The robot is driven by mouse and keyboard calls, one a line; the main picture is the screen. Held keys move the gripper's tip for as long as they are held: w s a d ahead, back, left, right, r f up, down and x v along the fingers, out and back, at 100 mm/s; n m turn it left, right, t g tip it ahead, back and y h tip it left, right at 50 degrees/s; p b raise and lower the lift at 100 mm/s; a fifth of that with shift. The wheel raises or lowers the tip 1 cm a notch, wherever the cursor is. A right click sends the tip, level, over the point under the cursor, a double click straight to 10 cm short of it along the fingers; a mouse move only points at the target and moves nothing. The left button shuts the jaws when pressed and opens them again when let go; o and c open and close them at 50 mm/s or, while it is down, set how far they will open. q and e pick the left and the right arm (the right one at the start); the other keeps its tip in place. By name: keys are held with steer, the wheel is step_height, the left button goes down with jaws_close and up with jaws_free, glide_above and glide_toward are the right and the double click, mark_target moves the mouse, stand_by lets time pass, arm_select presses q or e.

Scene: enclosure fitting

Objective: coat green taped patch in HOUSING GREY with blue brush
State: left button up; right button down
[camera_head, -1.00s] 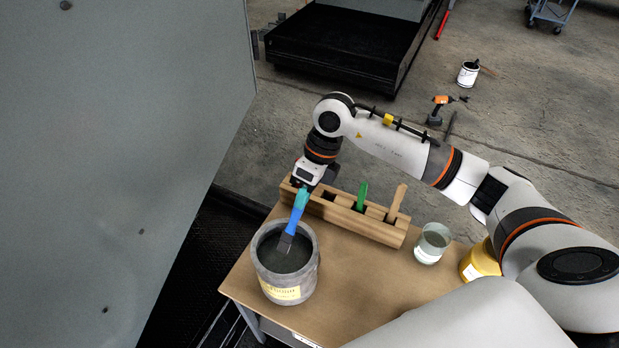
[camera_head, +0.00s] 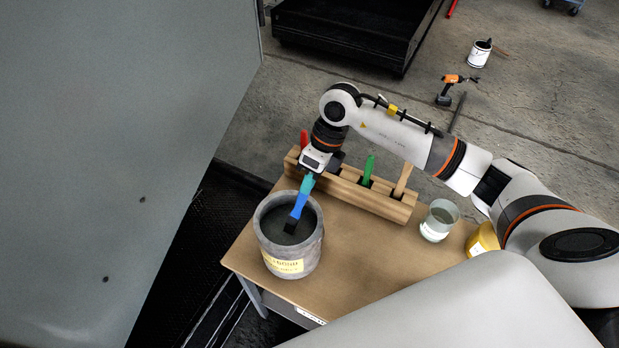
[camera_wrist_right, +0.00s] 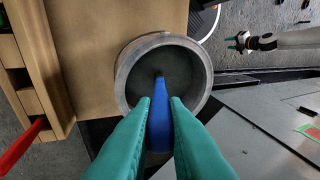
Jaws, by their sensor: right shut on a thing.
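My right gripper (camera_head: 307,184), with teal fingers, is shut on the blue brush (camera_head: 297,207). The brush points down, with its dark bristles inside the mouth of a grey pot (camera_head: 263,240) of dark grey paint. The pot has a yellow label whose text I cannot read clearly. In the right wrist view the blue brush (camera_wrist_right: 159,125) runs between the fingers into the pot (camera_wrist_right: 122,80); whether the bristles touch the paint I cannot tell. A green taped patch (camera_wrist_right: 311,132) shows on a grey panel at that view's right edge. My left gripper (camera_wrist_right: 237,42) is empty, its fingertips apart.
A wooden rack (camera_head: 375,200) on the table (camera_head: 350,255) holds red-, green- and wood-handled brushes. A glass jar (camera_head: 438,222) and a yellow container (camera_head: 482,240) stand to the right. A large grey panel (camera_head: 120,120) fills the left. The table front is clear.

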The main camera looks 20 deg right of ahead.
steer(key=shift+f+b, duration=0.6)
steer(key=shift+b, duration=0.1)
stand_by(2.0)
steer(key=shift+r, duration=0.15)
step_height(320, 180, up, 2)
steer(key=shift+p, duration=0.65)
steer(key=shift+r+p, duration=1.3)
steer(key=shift+r, duration=1.15)
